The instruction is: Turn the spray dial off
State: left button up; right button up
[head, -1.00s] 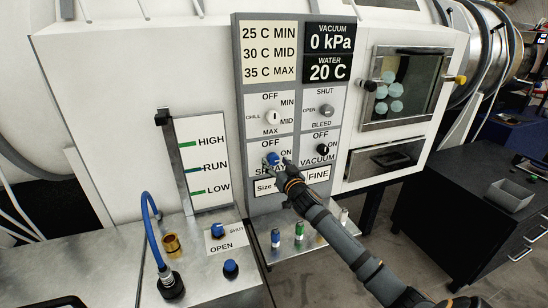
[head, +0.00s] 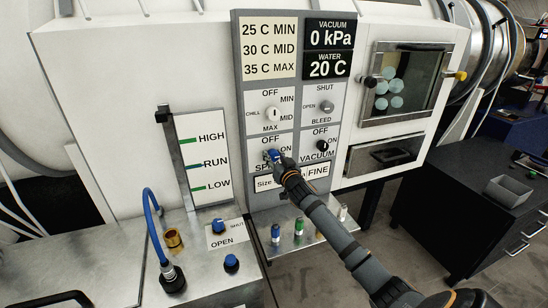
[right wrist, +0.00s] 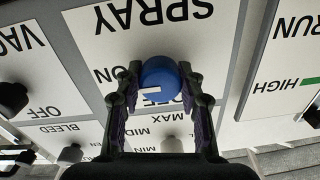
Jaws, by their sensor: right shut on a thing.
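The spray dial is a blue round knob (right wrist: 162,76) with a white mark, on a white plate labelled SPRAY. In the head view the dial (head: 270,154) is partly covered by my right gripper (head: 278,160). In the right wrist view, which shows the panel upside down, the fingers of my right gripper (right wrist: 160,84) stand on either side of the dial, shut on it. The white mark sits on the dial's lower left there, between the ON side and the bottom. I do not make out my left gripper.
The chill dial (head: 272,114) is above, the bleed dial (head: 326,106) upper right, and the black vacuum dial (head: 322,146) close on the right. A metal shelf with small coloured bottles (head: 299,228) lies below. A blue hose (head: 150,222) rises at left.

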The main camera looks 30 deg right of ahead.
jog(key=shift+n, duration=0.4)
jog(key=n+p, duration=0.2)
jog(key=shift+r+n, duration=0.15)
jog(key=shift+n, duration=0.25)
jog(key=n+p, duration=0.2)
jog(key=n, duration=0.3)
jog(key=n+p, duration=0.2)
jog(key=n, duration=0.2)
jog(key=shift+n, duration=0.4)
jog(key=shift+n+g+p, duration=0.3)
jog(key=shift+n+p, duration=0.6)
jog(key=shift+n, duration=1.2)
jog(key=shift+f, duration=0.2)
jog(key=o, duration=1.2)
jog(key=shift+a, duration=0.1)
